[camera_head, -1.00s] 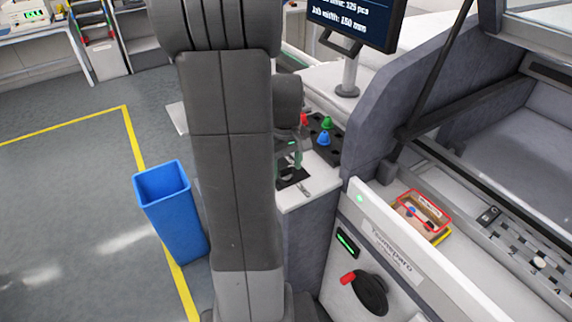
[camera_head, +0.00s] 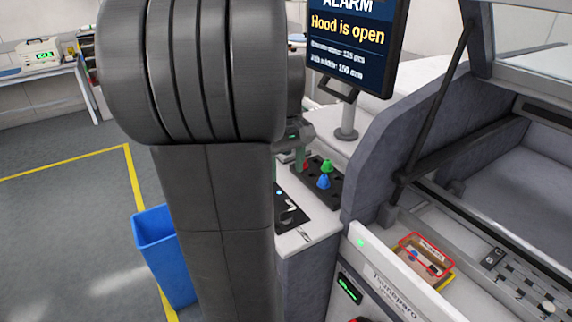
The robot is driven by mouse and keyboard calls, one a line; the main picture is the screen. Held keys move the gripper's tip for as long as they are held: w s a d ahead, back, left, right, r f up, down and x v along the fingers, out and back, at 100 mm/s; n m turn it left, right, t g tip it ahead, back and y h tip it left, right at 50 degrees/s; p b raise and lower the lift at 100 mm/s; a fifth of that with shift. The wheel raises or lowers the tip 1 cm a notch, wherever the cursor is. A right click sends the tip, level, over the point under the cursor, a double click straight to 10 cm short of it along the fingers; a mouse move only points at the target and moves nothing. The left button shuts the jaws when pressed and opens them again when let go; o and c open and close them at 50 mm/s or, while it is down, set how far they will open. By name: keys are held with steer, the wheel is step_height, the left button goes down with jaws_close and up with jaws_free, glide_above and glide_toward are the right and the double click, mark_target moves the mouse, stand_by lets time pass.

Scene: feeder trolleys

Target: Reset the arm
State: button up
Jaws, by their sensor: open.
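My arm's large dark links stand in front of the camera and cover much of the middle of the view. My gripper (camera_head: 303,157) shows only in part behind the arm's right edge, over the small white side table (camera_head: 305,238). No object shows in it. Its fingertips are small and partly hidden.
A blue bin (camera_head: 155,226) stands on the floor at left. At right is the open-hooded machine (camera_head: 375,160) with a red-rimmed box (camera_head: 427,240). A screen (camera_head: 352,45) reads "Hood is open".

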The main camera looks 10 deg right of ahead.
mark_target(286, 211)
stand_by(0.4)
step_height(286, 211, down, 14)
steer(key=shift+r, duration=0.15)
stand_by(0.3)
